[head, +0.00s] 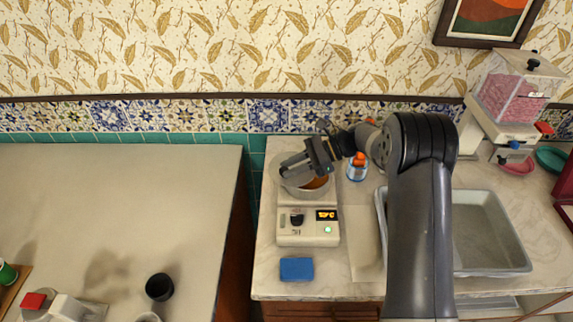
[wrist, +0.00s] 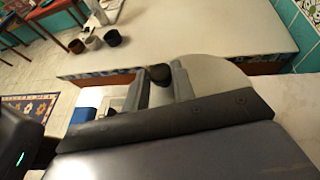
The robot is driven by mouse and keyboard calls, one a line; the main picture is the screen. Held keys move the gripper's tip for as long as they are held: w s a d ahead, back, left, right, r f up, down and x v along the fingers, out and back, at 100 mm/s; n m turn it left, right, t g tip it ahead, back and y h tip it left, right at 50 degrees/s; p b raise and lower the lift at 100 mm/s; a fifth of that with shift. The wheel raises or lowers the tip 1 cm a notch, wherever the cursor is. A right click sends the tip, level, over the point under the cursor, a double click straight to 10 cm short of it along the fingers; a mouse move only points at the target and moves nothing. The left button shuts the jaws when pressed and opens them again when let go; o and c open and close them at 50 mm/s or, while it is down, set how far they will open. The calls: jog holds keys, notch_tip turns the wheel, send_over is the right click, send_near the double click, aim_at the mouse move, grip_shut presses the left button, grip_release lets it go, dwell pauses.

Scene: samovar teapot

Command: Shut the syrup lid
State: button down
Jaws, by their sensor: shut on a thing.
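The syrup warmer (head: 308,226) is a pale unit with a dial, a lit orange display and a green light. It stands on the marble counter, with a round pot (head: 315,192) on top. Orange-brown syrup shows through the pot's open right part. My gripper (head: 287,170) reaches over the pot from the right. In the wrist view its fingers (wrist: 161,84) are shut on the dark knob (wrist: 160,73) of the syrup lid. The round pale lid (wrist: 218,72) shows beyond the fingers. In the head view my gripper hides most of the lid, so its exact tilt is unclear.
A blue block (head: 296,269) lies in front of the warmer. A jar with an orange top (head: 357,168) stands right of the pot, close to my arm. A grey basin (head: 490,235) is farther right. A gap separates the left table (head: 120,215) from the counter.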

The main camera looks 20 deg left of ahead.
jog(key=shift+d+n+g, duration=0.3)
jog(key=shift+n+g, duration=0.1)
jog(key=shift+r, duration=0.1)
jog(key=c, duration=1.2)
grip_release()
jog(key=shift+o, duration=0.2)
notch_tip(320, 180, up, 10)
jog(key=b, duration=0.1)
jog(key=shift+b, duration=0.4)
jog(key=shift+c, duration=0.6)
